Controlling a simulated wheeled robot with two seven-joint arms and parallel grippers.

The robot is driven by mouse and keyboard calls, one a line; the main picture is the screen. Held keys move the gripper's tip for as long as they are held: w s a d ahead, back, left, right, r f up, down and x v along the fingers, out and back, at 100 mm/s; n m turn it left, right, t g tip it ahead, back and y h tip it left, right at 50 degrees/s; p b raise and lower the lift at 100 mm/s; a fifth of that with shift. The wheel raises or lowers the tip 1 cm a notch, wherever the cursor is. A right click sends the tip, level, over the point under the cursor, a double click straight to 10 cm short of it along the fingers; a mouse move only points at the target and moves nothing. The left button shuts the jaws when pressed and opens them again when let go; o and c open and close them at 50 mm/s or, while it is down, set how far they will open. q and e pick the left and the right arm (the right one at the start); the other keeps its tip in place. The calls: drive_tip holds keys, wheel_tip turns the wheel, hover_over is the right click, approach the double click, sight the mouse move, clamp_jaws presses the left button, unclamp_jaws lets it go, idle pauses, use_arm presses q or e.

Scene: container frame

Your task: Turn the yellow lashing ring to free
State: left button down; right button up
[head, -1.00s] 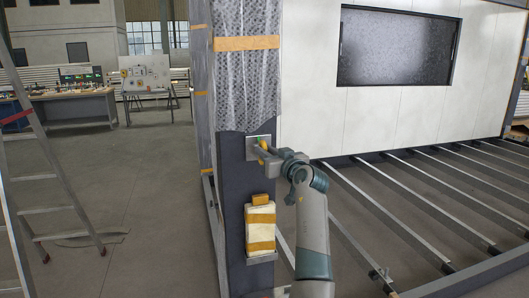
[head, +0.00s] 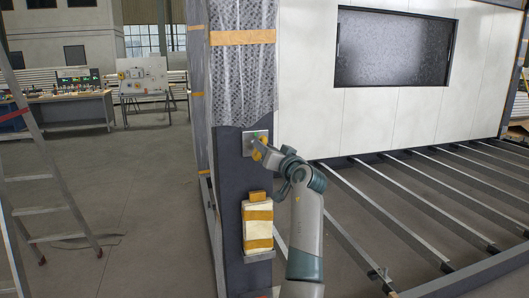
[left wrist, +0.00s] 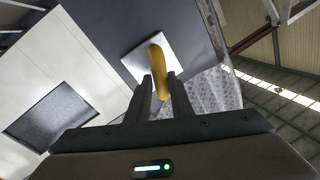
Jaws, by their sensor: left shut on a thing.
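The yellow lashing ring (head: 264,139) sits on a square metal plate (head: 248,142) fixed to the dark upright post (head: 228,200). The fingers hide part of the ring in the head view. My right gripper is in neither view.
A cream block with orange straps (head: 258,225) stands on a small ledge below the plate, close to my forearm. Steel floor bars (head: 410,200) spread to the right. A ladder (head: 45,190) stands at the left. Open floor lies between ladder and post.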

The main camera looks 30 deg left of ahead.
use_arm(q)
drive_tip(key=shift+s+a+m, duration=0.1)
drive_tip(key=shift+a+m, duration=0.05)
drive_tip(key=shift+m, duration=0.85)
drive_tip(key=shift+m+t+y, duration=0.3)
drive_tip(key=shift+m, duration=0.7)
drive_tip(key=m, duration=0.3)
drive_tip(key=shift+r+t, duration=0.15)
drive_tip(key=shift+t, duration=0.25)
drive_tip(key=m+t+p, duration=0.1)
drive_tip(key=m+p, duration=0.1)
drive_tip(key=m, duration=0.2)
drive_tip(key=m+t+h+p, duration=0.1)
drive_tip(key=m+p, duration=0.1)
drive_tip(key=m, duration=0.1)
drive_tip(key=shift+m, duration=0.3)
drive_tip(key=shift+w+d+m+p, duration=0.2)
drive_tip(key=shift+m+p, duration=0.15)
drive_tip(key=shift+m, duration=0.15)
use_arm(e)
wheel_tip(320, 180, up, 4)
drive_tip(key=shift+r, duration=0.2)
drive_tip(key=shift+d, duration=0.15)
use_arm(q)
drive_tip(key=c, duration=1.7)
unclamp_jaws()
drive_tip(key=shift+w+f, duration=0.1)
drive_tip(key=shift+f, duration=0.25)
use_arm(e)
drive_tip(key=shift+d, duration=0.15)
